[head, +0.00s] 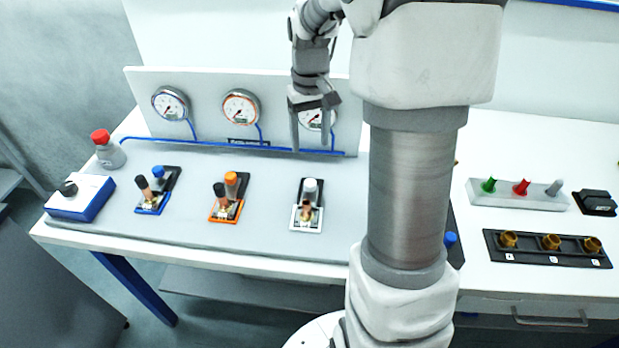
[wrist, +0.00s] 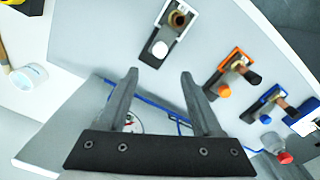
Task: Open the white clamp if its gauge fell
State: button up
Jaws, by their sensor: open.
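The white clamp (head: 295,217) sits on the grey panel, with a white knob and a copper-coloured pipe piece; it also shows in the wrist view (wrist: 183,36). The gauge behind it, at the right of the upright board (head: 280,85), is a round dial (head: 315,119) partly hidden by my gripper; its needle reading cannot be told. In the wrist view only a sliver of a dial shows between the fingers. My gripper (head: 311,148) is open and empty above the panel, in front of that gauge; its fingers also show in the wrist view (wrist: 159,76).
A blue clamp (head: 152,208) and an orange clamp (head: 226,212) stand left, below a blue-ringed gauge (head: 170,104) and an orange-ringed gauge (head: 240,108). A red button (head: 100,136) and blue-white box (head: 82,198) stand far left. A peg block (head: 518,196) and brass sockets (head: 550,242) are right.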

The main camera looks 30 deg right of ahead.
aim_at(310, 182)
notch_tip(310, 182, down, 13)
jog(key=shift+r, duration=0.2)
grip_shut()
dwell(0.4)
dwell(1.1)
